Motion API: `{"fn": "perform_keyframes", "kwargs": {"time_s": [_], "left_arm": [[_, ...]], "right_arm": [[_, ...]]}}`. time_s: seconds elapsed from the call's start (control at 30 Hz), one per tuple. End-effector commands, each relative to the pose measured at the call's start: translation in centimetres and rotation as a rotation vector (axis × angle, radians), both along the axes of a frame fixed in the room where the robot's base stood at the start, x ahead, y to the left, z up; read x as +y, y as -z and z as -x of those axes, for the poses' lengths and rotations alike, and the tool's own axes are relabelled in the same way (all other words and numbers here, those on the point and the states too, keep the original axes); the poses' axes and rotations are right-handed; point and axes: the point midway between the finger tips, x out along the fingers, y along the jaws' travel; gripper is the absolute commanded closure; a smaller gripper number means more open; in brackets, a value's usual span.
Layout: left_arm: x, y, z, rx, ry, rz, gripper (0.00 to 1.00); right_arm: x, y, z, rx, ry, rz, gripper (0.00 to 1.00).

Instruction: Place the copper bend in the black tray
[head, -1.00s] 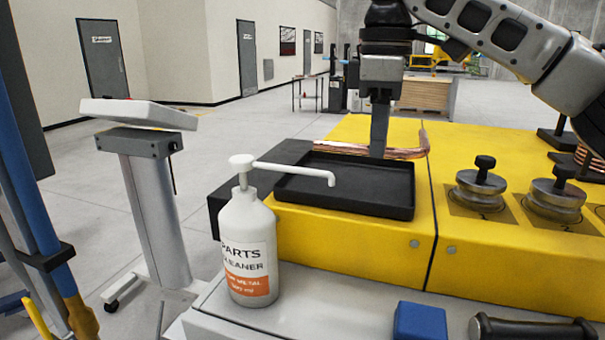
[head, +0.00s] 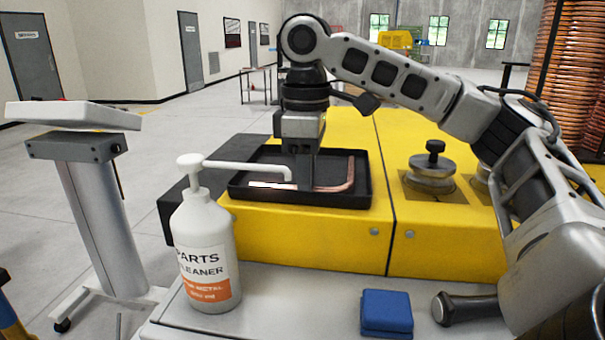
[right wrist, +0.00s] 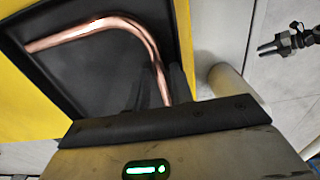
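The copper bend (head: 330,188) lies within the black tray (head: 368,192) in the head view, its long leg along the tray and its short leg pointing to the back. My right gripper (head: 305,183) points down into the tray at the long leg. In the right wrist view, the bend (right wrist: 95,27) shows inside the tray (right wrist: 75,85), one end running between the dark fingers of my right gripper (right wrist: 158,90). I cannot tell whether they press on it. A small dark pronged part (right wrist: 275,43) at upper right may be my left gripper; its state is unclear.
A white parts cleaner bottle (head: 206,250) stands in front of the tray, its spout (head: 250,169) reaching over the tray near my gripper. A blue box (head: 386,312) and a dark handle (head: 465,308) are at the front. A metal knobbed roller (head: 432,170) sits right of the tray.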

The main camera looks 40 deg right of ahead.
Motion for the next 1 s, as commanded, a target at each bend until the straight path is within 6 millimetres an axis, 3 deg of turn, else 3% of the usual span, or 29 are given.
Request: {"fn": "perform_keyframes", "kwargs": {"time_s": [0.37,1.0], "left_arm": [[0.0,0.1,0.0,0.0,0.0,0.0,0.67],[0.0,0.0,0.1,0.0,0.0,0.001,0.67]], "right_arm": [[0.0,-0.9,-0.1,-0.001,0.0,0.0,0.77],[0.1,-9.9,0.0,-0.005,0.0,0.002,0.77]]}}
